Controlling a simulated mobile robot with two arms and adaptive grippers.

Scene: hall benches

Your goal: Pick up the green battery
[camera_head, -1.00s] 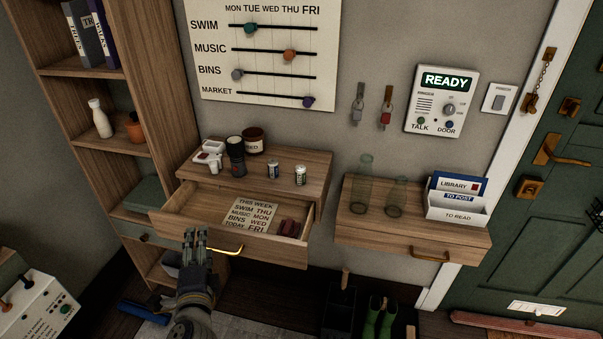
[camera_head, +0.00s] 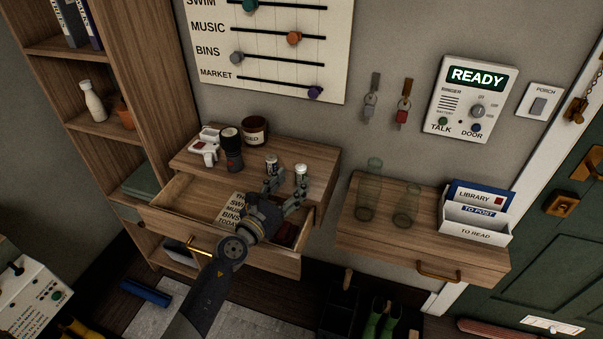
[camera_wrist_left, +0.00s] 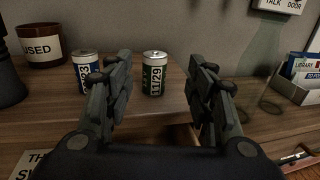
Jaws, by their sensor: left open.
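The green battery (camera_wrist_left: 154,73) stands upright on the wooden shelf top, its label reading 11/29. It also shows in the head view (camera_head: 301,174). A blue-labelled battery (camera_wrist_left: 85,72) stands to its left, also seen in the head view (camera_head: 271,162). My left gripper (camera_head: 287,187) is open and empty, just in front of the batteries. In the left wrist view the green battery appears between the open fingers (camera_wrist_left: 165,66), nearer the left one and beyond the tips. The left finger partly covers the blue battery. My right gripper is not in view.
A jar labelled USED (camera_head: 255,130), a dark cylinder (camera_head: 231,149) and a white object (camera_head: 205,147) stand left of the batteries. Below, a drawer (camera_head: 166,212) is open under my arm. Glass bottles (camera_head: 368,190) stand on the right shelf.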

